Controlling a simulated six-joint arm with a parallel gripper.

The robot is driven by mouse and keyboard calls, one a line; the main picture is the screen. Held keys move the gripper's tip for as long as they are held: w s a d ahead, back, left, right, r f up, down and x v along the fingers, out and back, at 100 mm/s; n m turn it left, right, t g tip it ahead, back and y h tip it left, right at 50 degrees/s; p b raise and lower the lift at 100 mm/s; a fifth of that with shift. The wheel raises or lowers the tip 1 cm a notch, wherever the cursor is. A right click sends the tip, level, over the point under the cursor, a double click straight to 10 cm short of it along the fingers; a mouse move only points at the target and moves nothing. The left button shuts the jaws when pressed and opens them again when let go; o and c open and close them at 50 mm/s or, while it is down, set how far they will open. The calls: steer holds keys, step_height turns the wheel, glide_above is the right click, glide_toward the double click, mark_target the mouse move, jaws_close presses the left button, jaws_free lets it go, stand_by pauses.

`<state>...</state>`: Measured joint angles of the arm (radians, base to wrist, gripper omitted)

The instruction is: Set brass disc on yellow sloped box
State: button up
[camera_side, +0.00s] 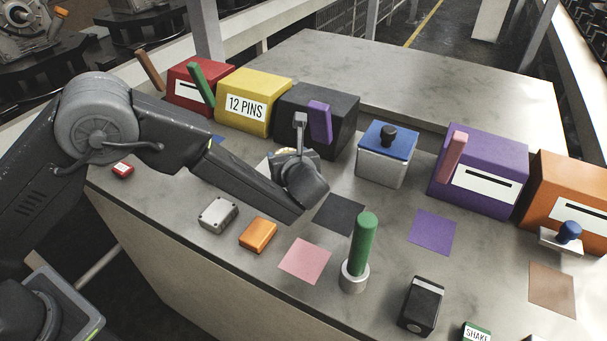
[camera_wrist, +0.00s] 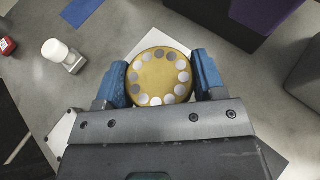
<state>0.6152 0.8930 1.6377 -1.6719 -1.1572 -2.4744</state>
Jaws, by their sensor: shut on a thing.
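The brass disc (camera_wrist: 160,65), round with a ring of silvery spots, is between the two blue fingers of my gripper (camera_wrist: 161,80) in the wrist view. The fingers are shut on its sides. In the side view my gripper (camera_side: 292,160) is low in front of the black box, and its own wrist largely hides the disc. The yellow sloped box (camera_side: 243,105) stands behind and left of my gripper, between the red and black boxes, with a label reading 12 PINS. A pale square lies beneath the disc; whether the disc touches it I cannot tell.
A green bar (camera_side: 201,84) leans at the yellow box's left, beside the red box (camera_side: 185,92). The black box (camera_side: 345,110) carries a purple bar (camera_side: 320,121). A blue-lidded canister (camera_side: 382,160) stands to the right. A green post (camera_side: 363,243) rises in front.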

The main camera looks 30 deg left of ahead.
steer(key=a+r, duration=0.4)
steer(key=a, duration=0.3)
steer(key=w+a+r+m+h, duration=0.1)
steer(key=w+a+r, duration=0.1)
steer(key=w+a, duration=0.2)
steer(key=w+a+r+m+t+h, duration=0.1)
steer(key=w+a, duration=0.3)
steer(key=w, duration=0.5)
steer(key=w+a+r+t, duration=0.1)
steer(key=w+a+r, duration=0.3)
steer(key=w, duration=0.2)
steer(key=shift+w+a+m+h, duration=0.35)
steer(key=shift+m+h, duration=0.05)
step_height(320, 180, up, 5)
steer(key=m+t+h, duration=0.1)
steer(key=m, duration=0.1)
glide_above(254, 80)
steer(key=shift+d+f, duration=0.1)
steer(key=shift+f, duration=4.95)
steer(key=shift+f, duration=0.15)
steer(key=o, duration=1.1)
steer(key=shift+h, duration=0.3)
steer(key=shift+o, duration=0.2)
